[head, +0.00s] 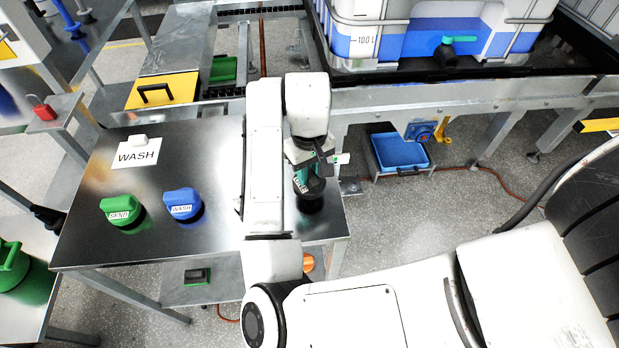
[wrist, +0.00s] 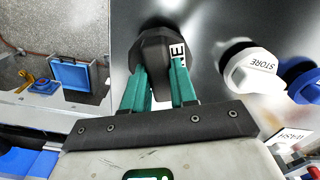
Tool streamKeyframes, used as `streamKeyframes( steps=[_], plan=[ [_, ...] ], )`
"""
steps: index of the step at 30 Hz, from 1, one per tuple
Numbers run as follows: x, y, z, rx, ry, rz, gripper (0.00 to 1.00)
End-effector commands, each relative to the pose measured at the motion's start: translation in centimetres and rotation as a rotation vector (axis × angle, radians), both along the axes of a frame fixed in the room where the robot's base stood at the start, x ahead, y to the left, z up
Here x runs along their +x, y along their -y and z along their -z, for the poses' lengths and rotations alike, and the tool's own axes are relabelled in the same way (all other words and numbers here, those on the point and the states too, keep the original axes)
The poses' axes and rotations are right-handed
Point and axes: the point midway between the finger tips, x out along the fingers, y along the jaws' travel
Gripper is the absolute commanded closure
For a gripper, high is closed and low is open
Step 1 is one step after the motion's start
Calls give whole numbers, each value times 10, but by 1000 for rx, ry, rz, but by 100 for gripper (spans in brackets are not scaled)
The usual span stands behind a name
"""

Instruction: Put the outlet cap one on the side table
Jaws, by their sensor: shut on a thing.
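My gripper (head: 307,172) is shut on a black cap (head: 312,188) over the right end of the steel side table (head: 165,235). In the wrist view, the teal fingers of my gripper (wrist: 160,80) close on both sides of the black cap (wrist: 150,50). A white label on it is partly hidden by a finger; only its end, an "E", reads clearly. The cap is at or just above the steel top; I cannot tell whether it fully rests there.
A green SEND cap (head: 121,211) and a blue WASH cap (head: 183,204) stand on the table, with a WASH card (head: 136,153) behind. A white STORE cap (wrist: 252,70) stands right of the held cap in the wrist view. A blue bin (head: 399,154) lies beyond.

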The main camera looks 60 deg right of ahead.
Motion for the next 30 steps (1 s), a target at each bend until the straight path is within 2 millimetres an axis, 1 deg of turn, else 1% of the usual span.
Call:
streamKeyframes(
  steps=[3, 5, 14, 15, 23, 30],
  plan=[
    [-1, -1, 16, 4, -3, -1, 100],
    [-1, -1, 22, 3, -2, 1, 100],
    [-1, 0, 25, 1, 0, 1, 100],
    [-1, 0, 26, 1, 0, 1, 72],
    [-1, 0, 25, 1, 0, 1, 48],
    [-1, 0, 24, 2, 0, 1, 48]
  ],
)
